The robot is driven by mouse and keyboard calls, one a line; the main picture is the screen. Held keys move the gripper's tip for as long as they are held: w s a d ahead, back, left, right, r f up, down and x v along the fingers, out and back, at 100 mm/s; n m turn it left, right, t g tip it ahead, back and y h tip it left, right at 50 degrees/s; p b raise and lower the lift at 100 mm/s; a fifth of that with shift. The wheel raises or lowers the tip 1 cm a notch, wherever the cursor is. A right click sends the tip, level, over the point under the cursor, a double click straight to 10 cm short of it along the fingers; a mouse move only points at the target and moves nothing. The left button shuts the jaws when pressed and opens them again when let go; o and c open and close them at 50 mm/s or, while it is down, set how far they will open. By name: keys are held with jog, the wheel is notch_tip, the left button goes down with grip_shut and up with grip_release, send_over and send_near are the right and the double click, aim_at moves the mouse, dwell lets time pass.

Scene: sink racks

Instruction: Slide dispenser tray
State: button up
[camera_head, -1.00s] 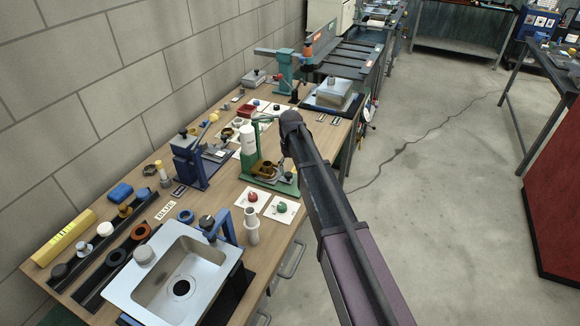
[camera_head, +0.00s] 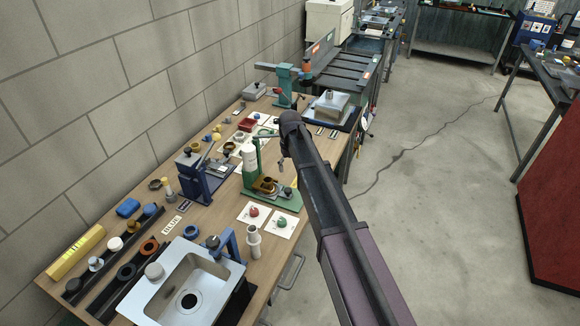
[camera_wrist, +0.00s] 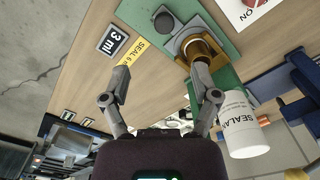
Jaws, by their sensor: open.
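The dispenser stands on the bench with a green base (camera_head: 281,198), a green post and a white sealant cartridge (camera_head: 249,158). The cartridge, labelled "SEALAN...", also shows in the wrist view (camera_wrist: 240,125). On the base sit a brass-coloured cup (camera_head: 266,185) and a dark grey sliding piece with a round knob (camera_wrist: 164,22). I cannot tell exactly which part is the tray. My gripper (camera_wrist: 160,72) is open and empty above the bench. In the wrist view its right fingertip overlaps the cup's lower edge (camera_wrist: 200,48); contact cannot be told.
A "3 ml" label (camera_wrist: 114,39) and a yellow label (camera_wrist: 134,50) lie near the base. A blue press (camera_head: 193,178) stands left of the dispenser. White cards (camera_head: 254,213) with red and green pieces, a white tube (camera_head: 254,242) and a sink (camera_head: 175,296) are nearer.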

jog(key=s+d+f+m+b, duration=0.2)
jog(key=s+d, duration=0.8)
jog(key=s+d+f+m+b, duration=0.2)
jog(key=s+d+b, duration=0.1)
jog(key=s+d, duration=0.7)
jog(key=shift+s+d, duration=0.3)
jog(key=shift+s, duration=0.4)
jog(key=shift+f, duration=0.1)
jog(key=shift+m, duration=0.5)
jog(key=s+d, duration=0.1)
jog(key=s, duration=0.2)
jog(key=s+d, duration=0.1)
jog(key=shift+s+d, duration=0.3)
jog(key=shift+s, duration=0.05)
